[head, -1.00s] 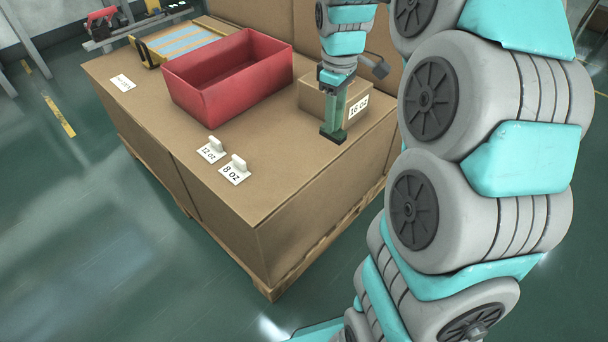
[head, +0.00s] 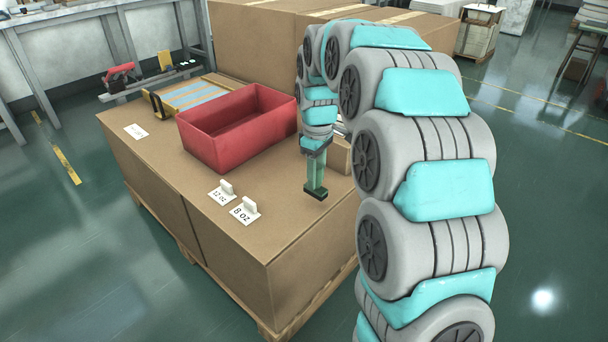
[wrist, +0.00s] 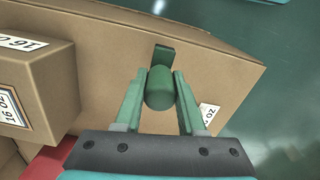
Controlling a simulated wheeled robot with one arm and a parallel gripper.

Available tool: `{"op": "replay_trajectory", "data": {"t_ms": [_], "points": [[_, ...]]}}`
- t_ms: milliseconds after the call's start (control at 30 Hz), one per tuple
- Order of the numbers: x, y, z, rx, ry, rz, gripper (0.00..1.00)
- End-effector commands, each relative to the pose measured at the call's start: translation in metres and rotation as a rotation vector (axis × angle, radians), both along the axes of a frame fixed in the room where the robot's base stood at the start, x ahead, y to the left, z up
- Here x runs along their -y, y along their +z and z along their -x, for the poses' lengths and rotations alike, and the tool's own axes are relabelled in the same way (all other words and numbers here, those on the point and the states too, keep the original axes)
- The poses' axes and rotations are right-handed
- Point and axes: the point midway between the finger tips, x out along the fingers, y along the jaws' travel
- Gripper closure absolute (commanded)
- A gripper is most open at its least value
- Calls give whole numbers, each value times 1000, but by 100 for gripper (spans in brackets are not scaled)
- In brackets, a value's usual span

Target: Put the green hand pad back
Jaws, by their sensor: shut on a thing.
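The green hand pad, with a round handle (wrist: 160,92) and a darker flat base (wrist: 166,56), is between the fingers of my gripper (wrist: 160,84) in the wrist view. My gripper is shut on the handle. In the head view, my gripper (head: 317,172) points down over the brown work surface (head: 285,228), right of the 8 OZ card (head: 245,212). The pad's dark base (head: 316,192) shows at the fingertips. I cannot tell whether the base touches the surface.
A 12 OZ card (head: 221,195) sits left of the 8 OZ card. A red bin (head: 203,151) stands behind them. A cardboard box (head: 340,156) is just right of my gripper, partly hidden by my arm; its 16 OZ label (wrist: 10,104) shows in the wrist view. The front right surface is clear.

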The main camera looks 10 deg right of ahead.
Motion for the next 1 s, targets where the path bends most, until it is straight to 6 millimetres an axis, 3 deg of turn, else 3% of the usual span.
{"op": "replay_trajectory", "data": {"t_ms": [200, 400, 567, 833, 1000], "points": [[-12, -4, -36, 1, 1, 1, 100], [-18, -6, -53, -1, 1, 0, 100], [-18, -9, -56, -2, 0, -1, 100], [-18, -40, -55, -2, 0, -1, 100], [-18, -41, -56, 1, 0, -1, 100]]}}
